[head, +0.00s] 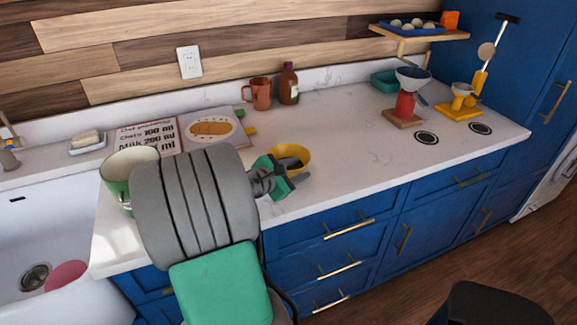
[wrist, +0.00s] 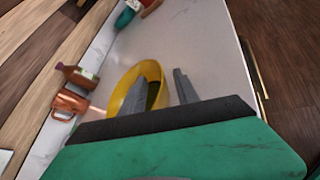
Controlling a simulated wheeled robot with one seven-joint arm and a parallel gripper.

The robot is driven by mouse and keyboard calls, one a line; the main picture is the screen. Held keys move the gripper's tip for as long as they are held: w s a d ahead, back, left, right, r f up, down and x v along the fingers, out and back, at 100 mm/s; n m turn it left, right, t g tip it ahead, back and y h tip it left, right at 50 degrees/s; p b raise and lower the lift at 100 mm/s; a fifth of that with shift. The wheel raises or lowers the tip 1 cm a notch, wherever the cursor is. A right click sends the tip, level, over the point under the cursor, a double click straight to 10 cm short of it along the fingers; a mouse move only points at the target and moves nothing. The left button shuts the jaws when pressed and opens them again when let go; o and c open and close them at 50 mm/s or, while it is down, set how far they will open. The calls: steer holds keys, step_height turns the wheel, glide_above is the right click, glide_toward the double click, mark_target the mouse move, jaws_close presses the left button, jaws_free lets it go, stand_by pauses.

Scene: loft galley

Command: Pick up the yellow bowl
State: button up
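The yellow bowl (head: 291,153) stands on the white counter near its front edge, partly hidden behind my gripper (head: 286,178) in the head view. In the wrist view the bowl (wrist: 122,88) lies at and left of the fingers. My gripper (wrist: 163,75) is open, with a clear gap between its two grey fingers. The left finger overlaps the bowl's inside, and the right finger appears just outside its right wall. I cannot tell whether either finger touches the bowl.
An orange mug (head: 258,94) and a brown bottle (head: 288,84) stand behind the bowl by the wall. A green pot (head: 117,172) is beside my arm at the left, near the sink (head: 40,225). A red-based scale (head: 404,103) stands further right. The counter (head: 345,140) right of the bowl is clear.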

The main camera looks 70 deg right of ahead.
steer(key=shift+s+d+f, duration=0.2)
steer(key=shift+s+d, duration=0.05)
steer(key=shift+d, duration=0.35)
steer(key=shift+c, duration=0.4)
steer(key=shift+a, duration=0.1)
jaws_close()
steer(key=shift+f, duration=0.1)
stand_by(0.3)
